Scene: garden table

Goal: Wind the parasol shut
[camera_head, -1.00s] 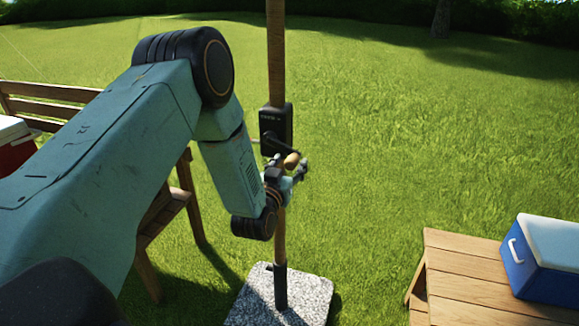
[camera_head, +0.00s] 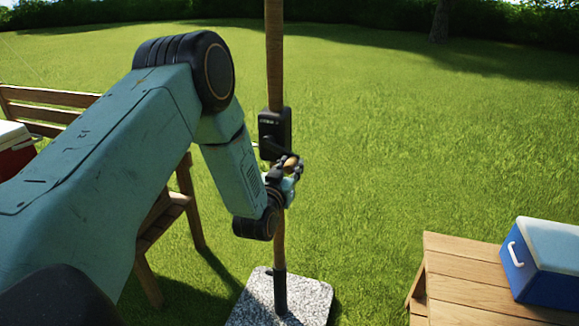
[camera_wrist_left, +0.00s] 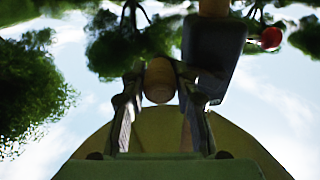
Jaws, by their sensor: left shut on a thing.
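The parasol's wooden pole (camera_head: 275,60) stands upright in a speckled stone base (camera_head: 300,300). A black crank housing (camera_head: 274,130) is fixed to the pole, with a crank arm ending in a wooden knob (camera_head: 290,163). My left gripper (camera_head: 292,170) is shut on the knob, just below the housing. In the left wrist view the knob (camera_wrist_left: 160,82) sits between the two fingers, and the dark housing (camera_wrist_left: 213,55) is beside it. The canopy cannot be made out for certain. My right gripper is not in view.
A wooden bench (camera_head: 50,95) stands at the left, partly behind my left arm, with a red and white cooler (camera_head: 12,140) on it. A wooden table (camera_head: 460,270) at lower right holds a blue cooler (camera_head: 545,270). Open lawn lies behind the pole.

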